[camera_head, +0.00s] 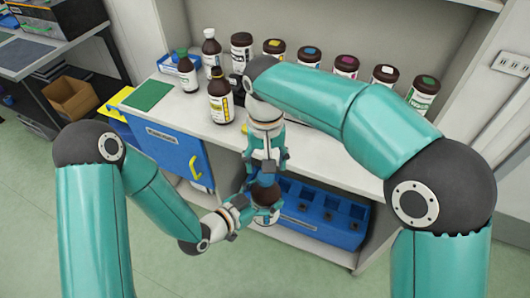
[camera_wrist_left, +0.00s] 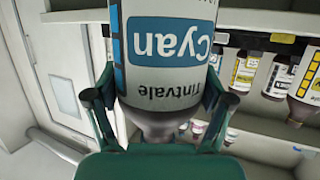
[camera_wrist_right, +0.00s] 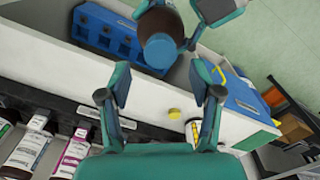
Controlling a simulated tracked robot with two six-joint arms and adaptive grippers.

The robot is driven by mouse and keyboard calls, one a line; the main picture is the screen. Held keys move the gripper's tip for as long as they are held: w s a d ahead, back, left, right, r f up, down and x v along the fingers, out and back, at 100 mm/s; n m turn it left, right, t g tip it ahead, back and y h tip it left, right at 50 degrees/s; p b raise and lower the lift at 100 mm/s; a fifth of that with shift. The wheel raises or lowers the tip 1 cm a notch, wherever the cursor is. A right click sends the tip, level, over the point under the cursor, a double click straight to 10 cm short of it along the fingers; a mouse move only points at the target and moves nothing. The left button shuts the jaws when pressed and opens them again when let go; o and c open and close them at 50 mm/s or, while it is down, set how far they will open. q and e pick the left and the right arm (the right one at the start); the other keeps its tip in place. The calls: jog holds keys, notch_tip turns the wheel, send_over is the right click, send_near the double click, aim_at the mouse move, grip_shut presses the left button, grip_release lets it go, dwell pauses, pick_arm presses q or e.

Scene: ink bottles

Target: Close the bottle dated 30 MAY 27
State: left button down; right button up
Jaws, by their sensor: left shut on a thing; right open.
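My left gripper (camera_head: 256,207) is shut on a dark brown bottle (camera_head: 265,190), held in front of the counter. In the left wrist view its label, upside down in the picture, reads Cyan and Tintvale (camera_wrist_left: 165,50); I see no date there. In the right wrist view the bottle (camera_wrist_right: 173,20) has a round blue top (camera_wrist_right: 160,50); I cannot tell how tightly it sits. My right gripper (camera_wrist_right: 160,93) is open, its fingers apart and empty, above the bottle. In the head view the right gripper partly hides the bottle's top. The date 30 MAY 27 is not readable on any bottle.
Several brown bottles with coloured caps stand along the counter's back. A yellow-labelled bottle (camera_head: 221,100) stands nearer the edge. A small yellow round piece (camera_wrist_right: 174,113) lies on the counter. A blue crate (camera_head: 350,232) is below, and a blue drawer front (camera_head: 170,142) is left.

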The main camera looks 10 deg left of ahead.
jog(key=n, duration=0.3)
jog(key=shift+d+r+n, duration=0.1)
jog(key=shift+r+n, duration=0.15)
jog(key=shift+n, duration=0.05)
jog(key=n, duration=0.2)
jog(key=r+n, duration=0.1)
jog(key=n, duration=0.2)
jog(key=shift+d+r, duration=0.1)
jog(key=n, duration=0.1)
jog(key=r+n, duration=0.1)
jog(key=n, duration=0.1)
jog(key=shift+r, duration=0.1)
jog(key=shift+a+r, duration=0.2)
jog(key=shift+r, duration=0.15)
jog(key=shift+w, duration=0.1)
send_over(262, 197)
jog(key=w, duration=0.3)
jog(key=shift+d+f, duration=0.15)
jog(key=shift+f, duration=1.9)
jog(key=shift+d+f, duration=0.15)
jog(key=shift+f, duration=1.85)
